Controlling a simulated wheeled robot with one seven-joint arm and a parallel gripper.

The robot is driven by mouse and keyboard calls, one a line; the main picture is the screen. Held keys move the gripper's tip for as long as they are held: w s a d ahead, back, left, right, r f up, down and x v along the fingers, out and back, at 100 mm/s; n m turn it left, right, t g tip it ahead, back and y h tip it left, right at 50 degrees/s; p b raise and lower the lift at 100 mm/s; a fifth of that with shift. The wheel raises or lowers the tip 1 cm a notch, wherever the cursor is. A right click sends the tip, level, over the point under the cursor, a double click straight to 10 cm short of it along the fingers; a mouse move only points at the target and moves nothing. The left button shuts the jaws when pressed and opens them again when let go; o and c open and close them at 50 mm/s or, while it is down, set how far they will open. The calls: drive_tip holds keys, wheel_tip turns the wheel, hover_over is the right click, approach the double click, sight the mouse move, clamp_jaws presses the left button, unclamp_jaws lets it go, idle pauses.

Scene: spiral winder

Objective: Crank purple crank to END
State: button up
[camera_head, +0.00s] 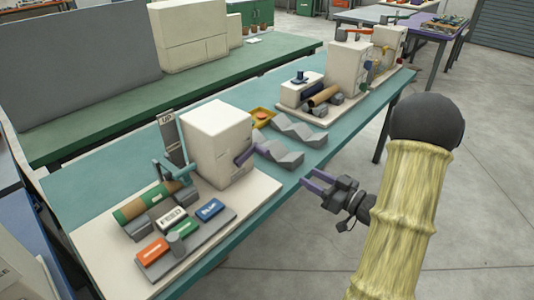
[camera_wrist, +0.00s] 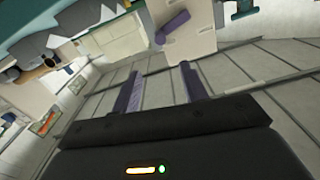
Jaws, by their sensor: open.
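The purple crank (camera_head: 246,156) sticks out from the right side of a white winder box (camera_head: 205,140) on the near end of the teal bench. In the wrist view the crank (camera_wrist: 172,28) shows as a purple bar near the top, ahead of the fingertips. My gripper (camera_head: 309,179) is open and empty, just off the bench's right edge, to the right of the crank and apart from it. In the wrist view its two purple fingers (camera_wrist: 162,72) are spread with a gap between them. No END mark can be made out.
A pale base board (camera_head: 105,255) carries a cardboard roll (camera_head: 142,205) and coloured blocks, one labelled FEED (camera_head: 173,219). Grey zigzag blocks (camera_head: 280,152) lie behind the crank. More machines (camera_head: 348,68) stand farther along the bench. The floor right of the bench is open.

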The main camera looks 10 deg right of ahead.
sight(268, 154)
drive_tip(key=x, duration=1.7)
drive_tip(key=shift+w+a+p, duration=0.15)
drive_tip(key=shift+p, duration=0.2)
drive_tip(key=shift+c, duration=0.2)
clamp_jaws()
